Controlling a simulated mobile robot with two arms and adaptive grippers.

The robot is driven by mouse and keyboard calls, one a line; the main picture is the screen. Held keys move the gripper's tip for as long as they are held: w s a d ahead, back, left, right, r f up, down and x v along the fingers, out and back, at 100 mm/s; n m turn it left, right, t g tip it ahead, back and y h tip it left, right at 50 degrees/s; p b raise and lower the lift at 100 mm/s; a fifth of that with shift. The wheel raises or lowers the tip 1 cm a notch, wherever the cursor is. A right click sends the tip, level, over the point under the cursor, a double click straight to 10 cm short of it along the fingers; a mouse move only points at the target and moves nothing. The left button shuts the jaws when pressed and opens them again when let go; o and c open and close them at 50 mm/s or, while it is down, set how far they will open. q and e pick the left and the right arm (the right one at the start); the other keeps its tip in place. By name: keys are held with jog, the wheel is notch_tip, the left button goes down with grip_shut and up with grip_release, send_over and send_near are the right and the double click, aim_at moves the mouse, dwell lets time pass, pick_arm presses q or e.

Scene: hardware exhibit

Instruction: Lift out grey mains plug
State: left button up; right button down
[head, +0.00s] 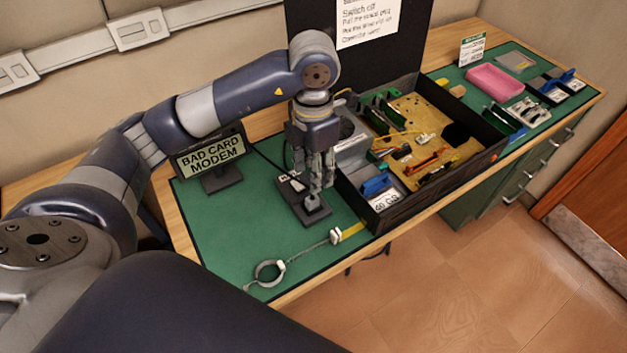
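A dark socket strip (290,194) lies on the green mat, left of the open black case. A grey mains plug (315,204) sits at its front end. My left gripper (319,187) points straight down just above the plug, its fingertips close to it. I cannot tell whether the fingers touch the plug or how far apart they are. My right gripper is not in view.
The open black case (424,202) with boards and wires stands close right of the gripper. A wrist strap (268,272) lies in front. A pink tray (494,80) is far right.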

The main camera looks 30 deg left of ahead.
aim_at(312, 198)
pick_arm(q)
notch_tip(312, 198, down, 5)
jog(key=shift+w+a+f+p, duration=0.1)
jog(key=shift+p, duration=0.35)
jog(key=shift+w+f, duration=0.15)
jog(key=shift+f, duration=0.15)
jog(key=f, duration=0.1)
jog(key=f+p, duration=0.1)
jog(key=f, duration=0.1)
jog(key=shift+w+a+f+p, duration=0.2)
jog(key=shift+a+f+p, duration=0.1)
jog(key=shift+f+p, duration=0.1)
jog(key=shift+f, duration=0.55)
jog(key=c, duration=0.8)
jog(key=shift+c, duration=0.4)
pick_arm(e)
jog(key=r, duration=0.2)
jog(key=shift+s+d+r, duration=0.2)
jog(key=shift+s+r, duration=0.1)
